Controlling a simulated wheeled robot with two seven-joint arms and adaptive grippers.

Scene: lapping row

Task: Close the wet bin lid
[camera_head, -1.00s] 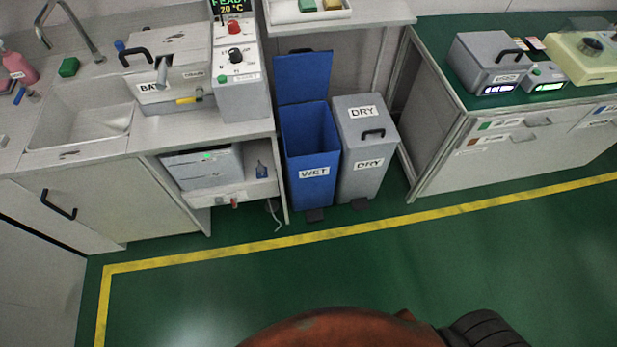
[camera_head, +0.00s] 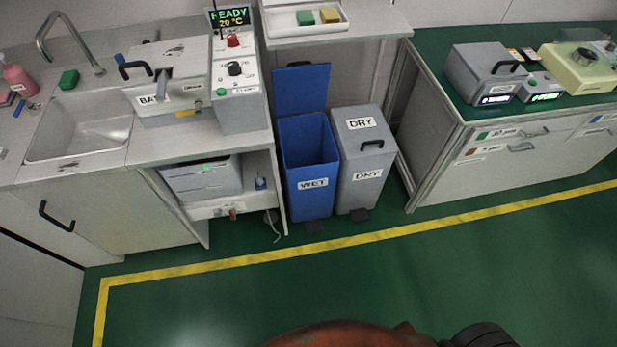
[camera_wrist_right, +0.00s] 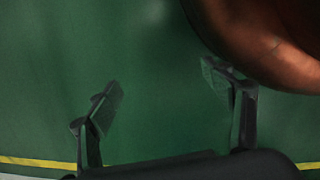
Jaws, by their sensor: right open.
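The blue wet bin (camera_head: 309,190) stands on the floor between the sink counter and the grey dry bin. Its blue lid (camera_head: 301,89) is raised upright at the back, so the bin's mouth is open. A dark pedal (camera_head: 314,226) is at its foot. My right gripper (camera_wrist_right: 165,105) is open and empty over the green floor in the right wrist view, with its two fingers wide apart. The bin does not show in that view. Neither gripper shows in the head view.
The grey dry bin (camera_head: 361,185) stands closed, right beside the wet bin. A shelf (camera_head: 335,33) overhangs behind the bins. The sink counter (camera_head: 112,160) is at left, a green-topped bench (camera_head: 440,106) at right. The floor (camera_head: 330,275) in front is clear, marked by a yellow line.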

